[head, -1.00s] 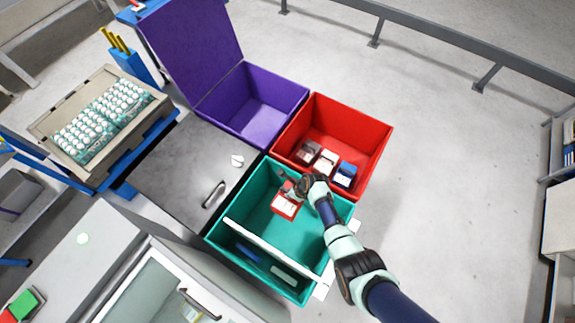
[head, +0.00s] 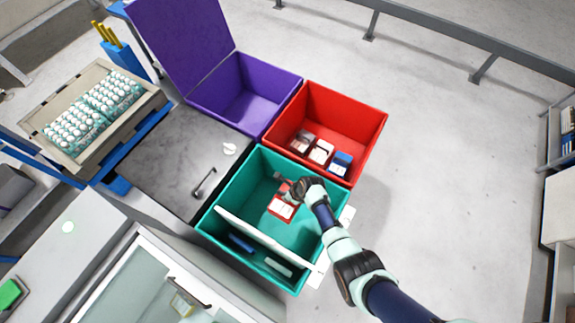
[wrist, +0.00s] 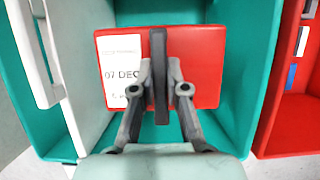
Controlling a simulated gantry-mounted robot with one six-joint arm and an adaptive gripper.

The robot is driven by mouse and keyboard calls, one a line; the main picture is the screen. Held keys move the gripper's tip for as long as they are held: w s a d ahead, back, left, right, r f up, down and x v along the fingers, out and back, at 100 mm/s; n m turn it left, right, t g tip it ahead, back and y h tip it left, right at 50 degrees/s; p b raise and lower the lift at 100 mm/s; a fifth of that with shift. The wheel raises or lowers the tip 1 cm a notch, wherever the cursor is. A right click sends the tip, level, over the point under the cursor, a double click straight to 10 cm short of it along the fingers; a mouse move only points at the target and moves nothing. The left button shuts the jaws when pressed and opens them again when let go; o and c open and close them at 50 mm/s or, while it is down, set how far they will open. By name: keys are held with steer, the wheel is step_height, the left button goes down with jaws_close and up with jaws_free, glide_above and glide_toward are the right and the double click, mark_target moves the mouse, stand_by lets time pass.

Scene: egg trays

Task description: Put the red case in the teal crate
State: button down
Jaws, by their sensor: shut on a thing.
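The red case (head: 281,206) with a white label is in my gripper, over the larger compartment of the teal crate (head: 265,158). In the wrist view the red case (wrist: 207,60) fills the middle, its label reading "07 DEC". My gripper (wrist: 160,88) is shut on a dark upright strip across the middle of the case; it also shows in the head view (head: 288,190). The teal crate's walls (wrist: 262,40) surround the case in the wrist view. I cannot tell whether the case touches the crate's floor.
A white divider (head: 268,242) splits the teal crate, with a blue item (head: 241,243) and a pale item (head: 278,267) beyond it. The red crate (head: 350,110), holding several cases, stands behind. An open purple crate (head: 262,75) and a grey worktop (head: 165,160) are at left.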

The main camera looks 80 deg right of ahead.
step_height(320, 180, down, 31)
steer(key=b, duration=2.9)
steer(key=shift+f+b, duration=0.4)
steer(key=c, duration=1.1)
jaws_free()
steer(key=v, duration=1.2)
